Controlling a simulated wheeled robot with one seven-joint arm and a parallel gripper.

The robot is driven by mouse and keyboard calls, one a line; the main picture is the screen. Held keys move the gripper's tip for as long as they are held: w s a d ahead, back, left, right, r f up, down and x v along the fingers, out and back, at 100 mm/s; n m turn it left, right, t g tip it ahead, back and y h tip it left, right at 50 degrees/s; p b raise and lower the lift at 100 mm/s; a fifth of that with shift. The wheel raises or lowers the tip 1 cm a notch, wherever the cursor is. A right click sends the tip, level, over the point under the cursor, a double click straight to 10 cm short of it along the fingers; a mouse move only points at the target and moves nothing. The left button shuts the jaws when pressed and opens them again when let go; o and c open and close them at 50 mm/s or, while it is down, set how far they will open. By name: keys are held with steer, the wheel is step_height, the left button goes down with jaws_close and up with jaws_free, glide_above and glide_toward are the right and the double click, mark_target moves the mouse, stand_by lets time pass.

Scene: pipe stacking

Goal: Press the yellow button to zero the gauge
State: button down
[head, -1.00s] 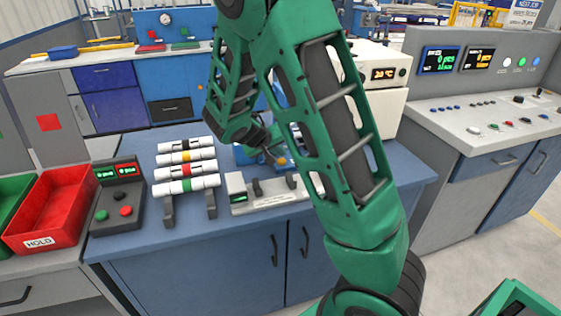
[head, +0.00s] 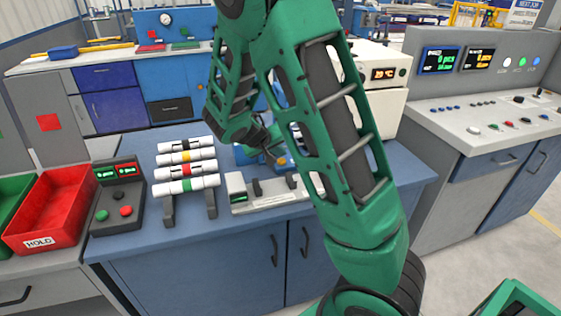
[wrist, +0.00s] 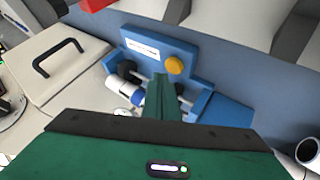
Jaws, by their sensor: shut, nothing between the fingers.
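The yellow button (wrist: 174,65) is a round knob on the upright plate of a blue gauge fixture (wrist: 150,38) in the wrist view. In the head view the button (head: 282,161) is small, beside the arm on the bench. A white pipe with a dark band (wrist: 122,92) lies in the fixture. My gripper (wrist: 160,78) is shut and empty. Its fingertips are just below and left of the button in the wrist view; I cannot tell whether they touch it. In the head view my arm hides part of the fixture.
A rack of banded white pipes (head: 187,168) stands left of the fixture. A grey tray fixture (head: 262,197) lies in front. A red HOLD bin (head: 52,209) and a button box (head: 117,195) are farther left. A white oven (head: 385,95) stands behind right.

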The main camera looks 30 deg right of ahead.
mark_target(280, 161)
steer(key=shift+f, duration=0.15)
steer(key=shift+f, duration=0.25)
steer(key=shift+f, duration=0.45)
stand_by(1.0)
steer(key=shift+r, duration=0.95)
steer(key=shift+r, duration=2.5)
